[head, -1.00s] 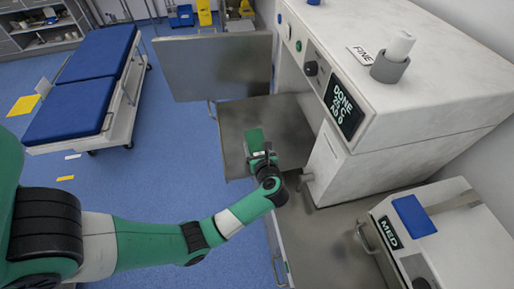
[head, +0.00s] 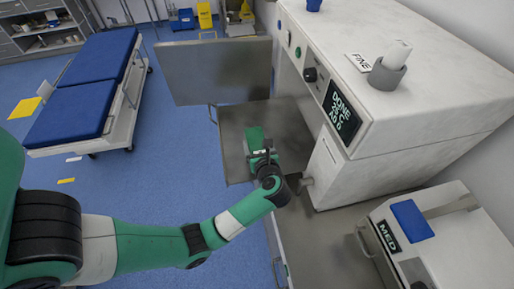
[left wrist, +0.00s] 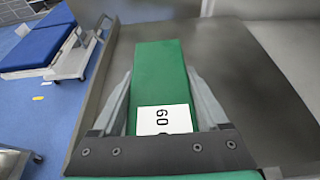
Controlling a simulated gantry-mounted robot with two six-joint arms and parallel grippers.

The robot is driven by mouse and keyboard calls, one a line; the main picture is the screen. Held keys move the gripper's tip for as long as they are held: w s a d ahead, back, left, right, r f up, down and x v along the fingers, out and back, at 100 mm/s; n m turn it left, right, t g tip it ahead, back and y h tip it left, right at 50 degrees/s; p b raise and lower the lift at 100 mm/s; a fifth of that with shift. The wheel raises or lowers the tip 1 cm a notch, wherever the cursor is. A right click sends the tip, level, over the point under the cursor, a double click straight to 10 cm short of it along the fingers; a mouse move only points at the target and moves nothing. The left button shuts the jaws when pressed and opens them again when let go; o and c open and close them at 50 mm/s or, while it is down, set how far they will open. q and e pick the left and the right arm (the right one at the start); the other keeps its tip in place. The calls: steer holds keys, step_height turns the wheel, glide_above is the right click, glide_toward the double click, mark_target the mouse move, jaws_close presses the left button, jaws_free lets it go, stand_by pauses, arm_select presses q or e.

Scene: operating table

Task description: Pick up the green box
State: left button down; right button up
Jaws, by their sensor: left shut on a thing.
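The green box (head: 254,138) is at my left gripper (head: 262,157), over the grey metal shelf (head: 232,168) beside the white machine. I cannot tell whether the box touches the shelf. My right gripper is not in view.
The white machine (head: 420,110) with a DONE display stands right of the shelf. An open grey door panel (head: 215,70) stands behind it. A box marked MED (head: 440,235) is at lower right. A blue-topped bed (head: 85,90) stands at left on open blue floor.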

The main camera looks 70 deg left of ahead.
mark_target(257, 146)
arm_select(q)
steer(key=d+r, duration=0.1)
steer(key=s+d+r+p, duration=0.1)
steer(key=r, duration=0.1)
steer(key=d+r, duration=0.2)
steer(key=shift+s+r, duration=0.1)
steer(key=shift+s, duration=0.2)
steer(key=s+d+r, duration=0.4)
steer(key=d, duration=0.4)
steer(key=shift+s+d+p, duration=0.15)
steer(key=shift+d+p, duration=0.05)
steer(key=shift+p, duration=0.2)
